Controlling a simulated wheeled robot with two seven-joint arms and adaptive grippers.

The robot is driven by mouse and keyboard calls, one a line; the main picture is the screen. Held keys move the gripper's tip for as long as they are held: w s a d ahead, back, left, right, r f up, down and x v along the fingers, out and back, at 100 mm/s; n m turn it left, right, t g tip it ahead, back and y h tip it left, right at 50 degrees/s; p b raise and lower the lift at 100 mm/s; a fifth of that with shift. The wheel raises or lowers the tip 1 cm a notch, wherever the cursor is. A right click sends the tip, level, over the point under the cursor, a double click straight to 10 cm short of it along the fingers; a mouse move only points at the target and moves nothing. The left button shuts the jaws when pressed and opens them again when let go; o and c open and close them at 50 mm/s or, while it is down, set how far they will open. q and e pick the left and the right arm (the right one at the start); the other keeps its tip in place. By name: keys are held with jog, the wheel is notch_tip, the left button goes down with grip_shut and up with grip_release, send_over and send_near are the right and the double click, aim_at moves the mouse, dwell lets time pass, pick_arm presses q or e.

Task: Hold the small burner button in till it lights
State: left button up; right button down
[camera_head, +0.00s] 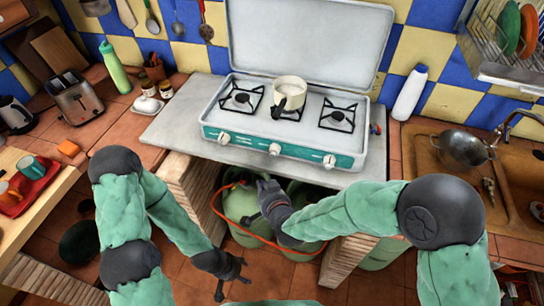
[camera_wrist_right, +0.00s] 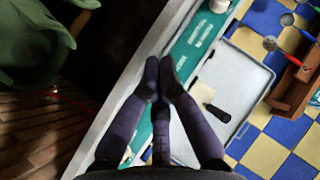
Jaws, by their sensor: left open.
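A white camp stove with a teal front panel (camera_head: 290,152) stands on the grey counter slab, its lid raised. Three white knobs sit on the panel: left (camera_head: 224,138), middle (camera_head: 275,149) and right (camera_head: 329,160). I cannot make out a separate small burner button. My right gripper (camera_head: 264,187) is below the slab's front edge in the head view. In the right wrist view its fingertips (camera_wrist_right: 159,64) are together, over the teal panel in the picture; contact cannot be told. My left gripper (camera_head: 232,279) is open and empty, low over the floor.
A white pot (camera_head: 290,90) with a black handle sits on the middle burner. Green gas bottles (camera_head: 240,207) and an orange hose stand under the slab. A white bottle (camera_head: 409,93) is right of the stove; a toaster (camera_head: 75,97) is at left.

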aim_at(273, 154)
jog(key=shift+w+d+b, duration=0.4)
jog(key=shift+w+d, duration=0.05)
jog(key=shift+w, duration=0.95)
jog(key=shift+w+d+b, duration=0.45)
jog(key=shift+w+d, duration=0.05)
jog(key=shift+w, duration=0.9)
jog(key=shift+w+d+b, duration=0.4)
jog(key=shift+w+d, duration=0.05)
jog(key=shift+w, duration=0.95)
jog(key=shift+w, duration=0.1)
jog(key=shift+w+d, duration=0.15)
jog(key=shift+w, duration=0.15)
jog(key=shift+w+d+b, duration=0.1)
jog(key=shift+w+b, duration=0.3)
dwell(0.5)
jog(key=shift+s, duration=0.1)
dwell(0.3)
jog(key=shift+s+a, duration=0.25)
jog(key=shift+s, duration=0.45)
jog(key=shift+s, duration=0.1)
